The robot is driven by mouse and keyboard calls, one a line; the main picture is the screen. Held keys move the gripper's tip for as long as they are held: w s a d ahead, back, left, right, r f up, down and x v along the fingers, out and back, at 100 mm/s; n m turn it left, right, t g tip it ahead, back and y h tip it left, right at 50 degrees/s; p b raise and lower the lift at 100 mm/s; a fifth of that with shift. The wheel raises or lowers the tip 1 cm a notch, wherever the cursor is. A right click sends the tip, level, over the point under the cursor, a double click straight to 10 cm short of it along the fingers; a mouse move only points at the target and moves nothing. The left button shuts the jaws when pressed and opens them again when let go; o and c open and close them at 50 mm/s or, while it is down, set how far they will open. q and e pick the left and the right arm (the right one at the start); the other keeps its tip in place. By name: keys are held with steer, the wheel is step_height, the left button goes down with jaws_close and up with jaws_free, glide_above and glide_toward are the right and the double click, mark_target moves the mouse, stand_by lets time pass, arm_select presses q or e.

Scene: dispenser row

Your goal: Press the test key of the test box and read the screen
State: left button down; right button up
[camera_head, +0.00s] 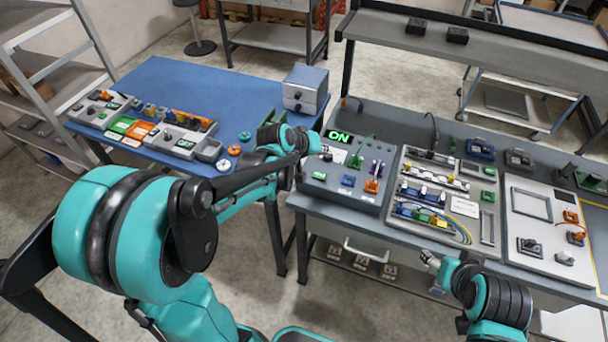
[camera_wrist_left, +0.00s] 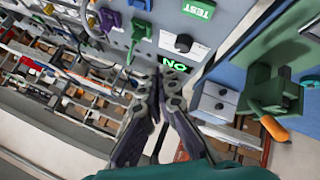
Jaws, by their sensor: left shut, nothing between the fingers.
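The grey test box (camera_head: 340,192) stands on the grey bench, at its left end. Its screen (camera_head: 338,136) shows "ON" in green; in the left wrist view the lit screen (camera_wrist_left: 174,65) appears upside down. A green plate marked TEST (camera_wrist_left: 198,9) is on the panel, with a black knob (camera_wrist_left: 183,43) on a white plate between it and the screen. My left gripper (camera_head: 309,142) is by the box's left back side, beside the screen. In the left wrist view its fingers (camera_wrist_left: 165,88) are shut and empty. My right gripper (camera_head: 430,262) is low before the bench; its fingers are too small to judge.
A blue table (camera_head: 165,75) on the left carries several devices and a grey-blue box (camera_head: 305,88). A cable board (camera_head: 440,195) and another panel (camera_head: 545,235) lie right of the test box. A green cable (camera_head: 360,150) and connectors stand on the test box.

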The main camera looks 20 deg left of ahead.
mark_target(318, 176)
arm_select(q)
steer(key=shift+w+a+f+n, duration=0.2)
steer(key=shift+w+a+n, duration=0.15)
steer(key=shift+a, duration=0.25)
step_height(318, 176, down, 9)
steer(key=b, duration=0.7)
steer(key=shift+r, duration=0.1)
stand_by(1.1)
steer(key=shift+f+b, duration=0.35)
steer(key=shift+f, duration=0.05)
steer(key=shift+f+b, duration=0.4)
steer(key=shift+f, duration=0.05)
stand_by(0.5)
steer(key=shift+r, duration=0.15)
steer(key=shift+r+p, duration=0.7)
steer(key=shift+r, duration=0.05)
